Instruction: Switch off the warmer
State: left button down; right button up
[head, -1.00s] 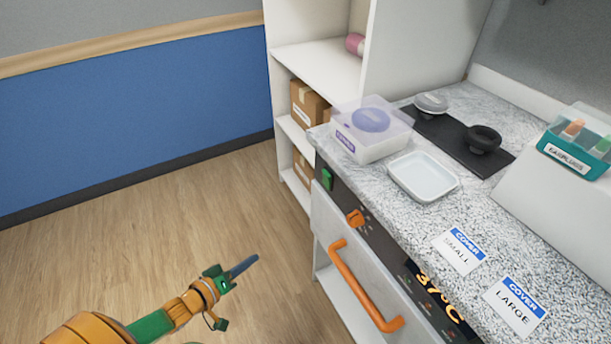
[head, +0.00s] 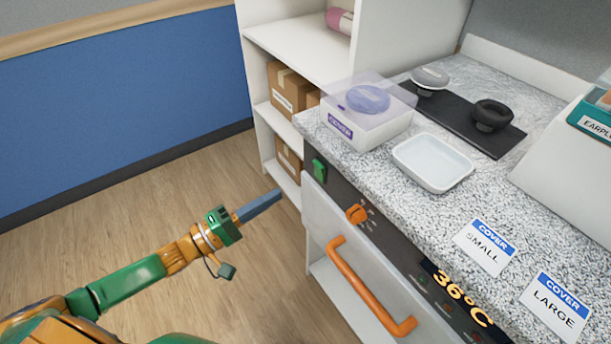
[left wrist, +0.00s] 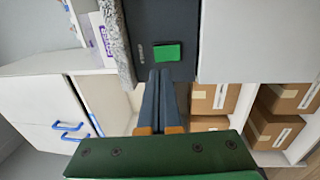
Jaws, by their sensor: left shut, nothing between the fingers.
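The warmer's dark control panel (head: 395,240) runs along the counter's front, above a drawer with an orange bar handle (head: 365,285). A green switch (head: 319,169) sits at the panel's far left end, with an orange knob (head: 356,213) beside it. The display (head: 462,298) reads 36°C. My left gripper (head: 278,194) is shut and empty, in front of the panel and below and left of the green switch. In the left wrist view the closed fingers (left wrist: 160,75) point toward the green switch (left wrist: 167,52), apart from it as far as I can tell. My right gripper is out of view.
On the speckled counter stand a lidded clear box labelled COVER (head: 368,115), a white tray (head: 433,162), a black mat (head: 465,125) with ear cushions, and COVER cards (head: 486,246). Shelves with cardboard boxes (head: 290,90) stand behind. The floor at left is clear.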

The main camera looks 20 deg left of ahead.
aim_at(318, 170)
pick_arm(q)
jog(key=x, duration=0.9)
jog(key=shift+w+d, duration=0.1)
